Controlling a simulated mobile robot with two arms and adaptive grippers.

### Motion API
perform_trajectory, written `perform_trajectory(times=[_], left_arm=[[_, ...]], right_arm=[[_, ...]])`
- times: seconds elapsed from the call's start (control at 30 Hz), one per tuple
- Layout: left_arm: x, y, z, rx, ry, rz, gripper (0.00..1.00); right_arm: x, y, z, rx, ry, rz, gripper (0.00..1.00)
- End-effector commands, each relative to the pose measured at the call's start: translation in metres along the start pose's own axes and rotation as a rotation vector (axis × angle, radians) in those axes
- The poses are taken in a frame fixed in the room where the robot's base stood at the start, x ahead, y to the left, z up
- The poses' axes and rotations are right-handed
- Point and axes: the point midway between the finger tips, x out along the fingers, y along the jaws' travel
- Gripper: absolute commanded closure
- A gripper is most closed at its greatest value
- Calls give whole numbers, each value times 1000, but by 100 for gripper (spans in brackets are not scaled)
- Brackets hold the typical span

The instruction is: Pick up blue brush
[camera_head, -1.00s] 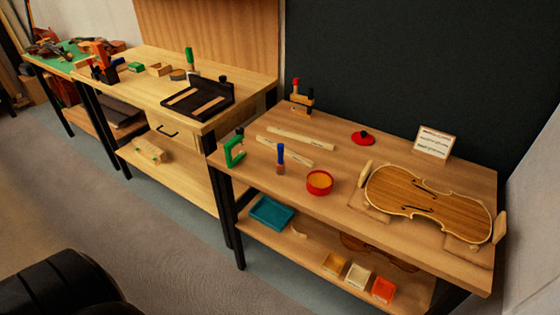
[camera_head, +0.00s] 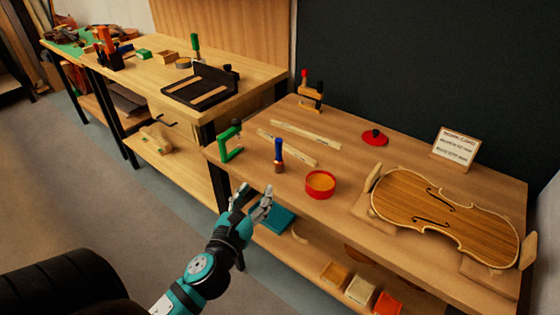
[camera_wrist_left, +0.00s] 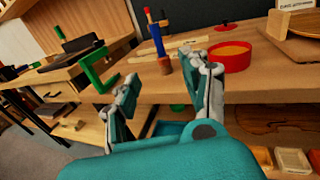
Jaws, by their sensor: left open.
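The blue brush (camera_head: 278,154) stands upright on the right-hand bench, its blue handle up and a brownish lower part on the wood. It also shows in the left wrist view (camera_wrist_left: 157,40), beyond the fingers and roughly between them. My left gripper (camera_head: 252,198) is open and empty, in front of the bench's front edge and apart from the brush. Its two fingers also show in the left wrist view (camera_wrist_left: 166,85), spread apart. My right gripper is not in view.
A green clamp (camera_head: 230,142) stands left of the brush at the bench edge. A red round pot (camera_head: 320,184) is to its right. Pale wood strips (camera_head: 290,147) lie around it. A violin body (camera_head: 440,214) rests farther right. A lower shelf holds a teal tray (camera_head: 281,219).

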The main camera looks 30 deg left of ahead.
Motion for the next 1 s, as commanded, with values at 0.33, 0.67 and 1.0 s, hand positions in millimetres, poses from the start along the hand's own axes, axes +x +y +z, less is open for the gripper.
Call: perform_trajectory(times=[0.33,0.67,1.0], left_arm=[[61,0,10,19,-16,0,53],[116,0,8,16,-12,-1,53],[151,1,15,13,-13,0,53]], right_arm=[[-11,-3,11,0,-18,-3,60],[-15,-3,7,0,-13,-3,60],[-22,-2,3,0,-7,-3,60]])
